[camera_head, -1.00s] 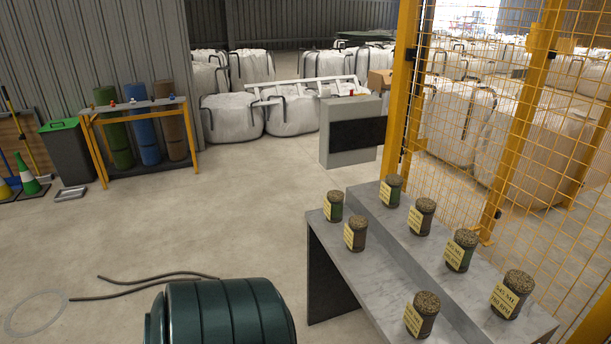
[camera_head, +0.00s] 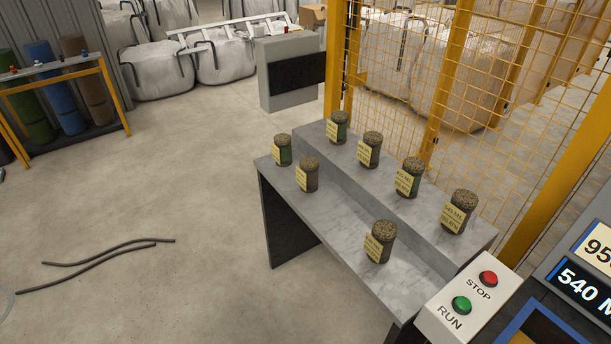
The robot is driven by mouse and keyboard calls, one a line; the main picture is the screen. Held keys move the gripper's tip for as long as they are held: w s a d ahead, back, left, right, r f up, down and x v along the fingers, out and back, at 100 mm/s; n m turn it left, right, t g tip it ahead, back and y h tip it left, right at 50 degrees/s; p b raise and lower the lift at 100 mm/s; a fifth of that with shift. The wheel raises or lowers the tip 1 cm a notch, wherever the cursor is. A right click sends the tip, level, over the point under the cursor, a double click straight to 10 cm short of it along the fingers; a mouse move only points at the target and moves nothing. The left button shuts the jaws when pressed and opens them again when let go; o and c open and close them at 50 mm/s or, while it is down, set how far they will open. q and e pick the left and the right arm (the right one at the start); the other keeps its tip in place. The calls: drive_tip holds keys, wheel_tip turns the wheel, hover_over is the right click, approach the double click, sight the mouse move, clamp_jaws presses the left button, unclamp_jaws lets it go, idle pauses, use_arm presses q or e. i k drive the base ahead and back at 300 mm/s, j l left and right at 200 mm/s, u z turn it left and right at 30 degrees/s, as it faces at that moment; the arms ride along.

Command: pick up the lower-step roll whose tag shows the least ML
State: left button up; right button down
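A grey two-step stand holds several small turf rolls with yellow tags. On the lower step (camera_head: 338,222) stand three upright rolls: a green-sided roll (camera_head: 282,150) at the far end, a brown roll (camera_head: 307,174) just nearer, and a brown roll (camera_head: 380,241) apart at the near end. The lower-step tags are too small to read surely. On the upper step (camera_head: 312,136) stand a green roll (camera_head: 338,127), a brown roll (camera_head: 370,149), a green roll (camera_head: 410,177) and a brown roll (camera_head: 458,211). Neither of my grippers is in view.
A control box (camera_head: 470,300) with red STOP and green RUN buttons is at the lower right, beside a display panel (camera_head: 585,275). Yellow mesh fencing (camera_head: 440,90) stands behind the stand.

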sight(307, 174)
drive_tip(key=i+j, duration=0.4)
drive_tip(key=i, duration=0.15)
drive_tip(key=i+j, duration=0.4)
drive_tip(key=i+z, duration=0.05)
drive_tip(key=i, duration=0.05)
